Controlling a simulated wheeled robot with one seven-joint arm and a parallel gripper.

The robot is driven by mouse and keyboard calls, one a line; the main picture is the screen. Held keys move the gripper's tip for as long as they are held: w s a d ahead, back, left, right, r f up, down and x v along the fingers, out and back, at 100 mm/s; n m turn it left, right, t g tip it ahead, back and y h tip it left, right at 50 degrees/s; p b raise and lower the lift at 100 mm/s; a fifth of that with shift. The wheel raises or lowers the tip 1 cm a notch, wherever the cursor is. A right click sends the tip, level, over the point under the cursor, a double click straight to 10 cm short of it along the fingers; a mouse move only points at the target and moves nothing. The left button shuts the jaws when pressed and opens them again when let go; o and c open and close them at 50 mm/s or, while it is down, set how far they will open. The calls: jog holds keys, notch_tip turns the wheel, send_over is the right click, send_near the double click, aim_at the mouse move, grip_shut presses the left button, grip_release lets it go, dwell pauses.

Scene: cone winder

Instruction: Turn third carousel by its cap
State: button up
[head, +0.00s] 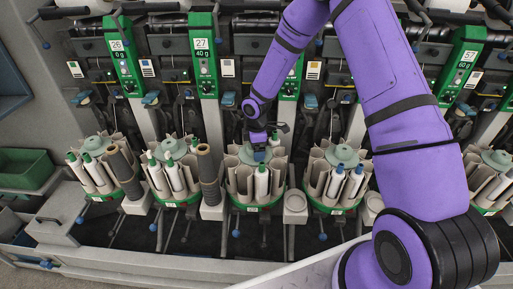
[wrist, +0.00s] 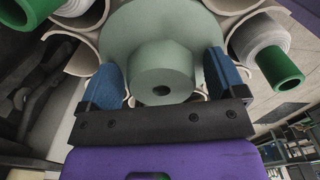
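The third carousel (head: 255,208) from the left stands in the row with a green base and several white tubes around it. Its grey-green cap (wrist: 162,72) fills the middle of the wrist view, a hub with a dark centre hole on a wide round disc. My gripper (head: 259,152) is directly above this carousel in the head view and hides part of the cap. In the wrist view its two blue-padded fingers (wrist: 166,75) are spread, one on each side of the hub. A narrow gap seems to show on the right; contact on the left is unclear.
Neighbouring carousels stand close on the left (head: 175,202) and right (head: 325,209). Green winder panels (head: 203,55) rise behind. A green bin (head: 25,168) is at far left.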

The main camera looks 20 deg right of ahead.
jog(key=shift+r, duration=0.1)
notch_tip(320, 180, up, 11)
jog(key=shift+f, duration=0.2)
dwell(0.4)
jog(key=s+d+r+m+t+h, duration=0.1)
jog(key=s+r+m, duration=0.1)
jog(key=s+r, duration=0.35)
jog(key=s+d+r+m, duration=0.2)
jog(key=s+r+m, duration=0.1)
jog(key=r, duration=0.6)
jog(key=s+d+r+m+t+h, duration=0.1)
jog(key=s+r+m, duration=0.1)
jog(key=s+r, duration=0.35)
jog(key=s+d+r+m+t+y, duration=0.1)
jog(key=s+r+m, duration=0.3)
jog(key=s, duration=0.6)
jog(key=s+d+r+m+t+y, duration=0.1)
jog(key=s+r+m, duration=0.4)
jog(key=s, duration=0.6)
jog(key=shift+d+r+t, duration=0.2)
jog(key=shift+r+t, duration=0.4)
jog(key=shift+r, duration=0.45)
